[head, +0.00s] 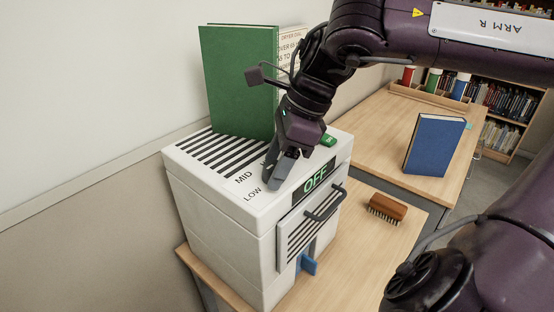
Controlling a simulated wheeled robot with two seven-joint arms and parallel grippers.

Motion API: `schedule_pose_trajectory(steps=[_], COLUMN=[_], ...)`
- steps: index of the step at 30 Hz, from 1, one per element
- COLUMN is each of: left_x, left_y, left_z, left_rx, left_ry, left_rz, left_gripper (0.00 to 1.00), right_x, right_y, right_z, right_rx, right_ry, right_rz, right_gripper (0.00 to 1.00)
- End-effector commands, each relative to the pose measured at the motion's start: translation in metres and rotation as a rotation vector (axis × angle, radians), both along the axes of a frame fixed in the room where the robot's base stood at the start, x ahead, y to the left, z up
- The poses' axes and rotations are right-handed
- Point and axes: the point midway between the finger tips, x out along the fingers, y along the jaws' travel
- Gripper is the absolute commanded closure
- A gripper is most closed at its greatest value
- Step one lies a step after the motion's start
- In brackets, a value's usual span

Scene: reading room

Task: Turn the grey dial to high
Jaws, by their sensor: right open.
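The white dryer box (215,225) stands on a wooden table and has a slotted top. Its top carries the printed words MID and LOW, and the green display (316,180) on its front reads OFF. My right gripper (276,178) points down at the top beside these words, with its jaws open. I cannot make out the grey dial; the gripper covers the place beside the labels. I cannot tell whether the fingers touch anything. My left gripper is not in view.
A green book (238,80) stands on the dryer's top, partly covering a printed sign (291,45). The dryer's front has a handle (325,204) and a blue tab (308,264). A brush (387,207) and a blue book (434,145) are to the right.

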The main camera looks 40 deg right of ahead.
Motion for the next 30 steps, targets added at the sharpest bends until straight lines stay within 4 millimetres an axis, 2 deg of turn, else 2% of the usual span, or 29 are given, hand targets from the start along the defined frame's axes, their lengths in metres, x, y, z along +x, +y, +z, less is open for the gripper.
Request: schedule_pose_trajectory(steps=[1, 9, 11, 20, 30], left_x=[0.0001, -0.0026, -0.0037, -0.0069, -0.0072], left_y=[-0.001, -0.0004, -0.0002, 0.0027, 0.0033], left_z=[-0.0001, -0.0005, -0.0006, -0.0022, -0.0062], left_rx=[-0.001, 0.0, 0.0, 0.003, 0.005], left_ry=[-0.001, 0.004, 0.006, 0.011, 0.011], left_rz=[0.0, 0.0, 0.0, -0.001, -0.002], left_gripper=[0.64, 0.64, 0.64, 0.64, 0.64], right_x=[0.0001, 0.0001, 0.0, 0.0001, -0.0007], right_y=[-0.0001, -0.0002, -0.0003, 0.0, 0.0008], right_z=[0.0001, 0.0004, 0.0005, 0.0007, 0.0009], right_rx=[0.0, -0.001, -0.001, -0.001, 0.0], right_ry=[0.0, -0.001, -0.001, -0.004, -0.005], right_rz=[0.0, 0.0, 0.0, -0.041, -0.27], right_gripper=[0.45, 0.8, 0.87, 0.87, 0.87])
